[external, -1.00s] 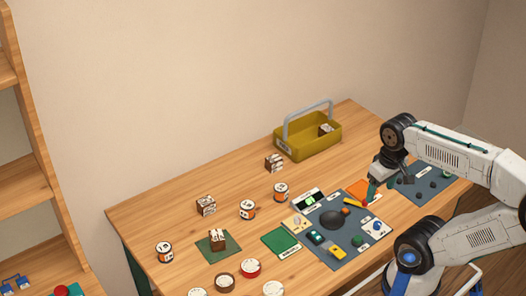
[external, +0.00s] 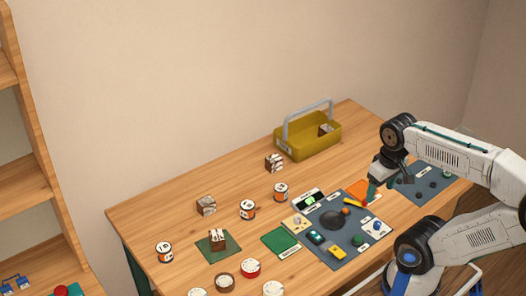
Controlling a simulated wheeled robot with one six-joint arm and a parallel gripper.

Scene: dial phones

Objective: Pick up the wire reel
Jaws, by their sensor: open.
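Several small drum-shaped pieces with white, black and orange bands stand on the wooden table: one at the left (external: 165,252), one near the middle (external: 247,209) and one behind it (external: 281,192). They look reel-like, but I cannot tell which, if any, is the wire reel. My gripper (external: 388,184) is open, pointing down over the right part of the table, beside an orange patch on the dark mat. It is well to the right of the drum-shaped pieces. I see nothing held between its fingers.
A yellow handled box (external: 308,144) stands at the back. Brown blocks stand at the middle back (external: 274,163), left (external: 206,206) and on a green square (external: 205,250). A dark mat (external: 345,262) holds small toys. Round pieces line the front edge. The back left table is clear.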

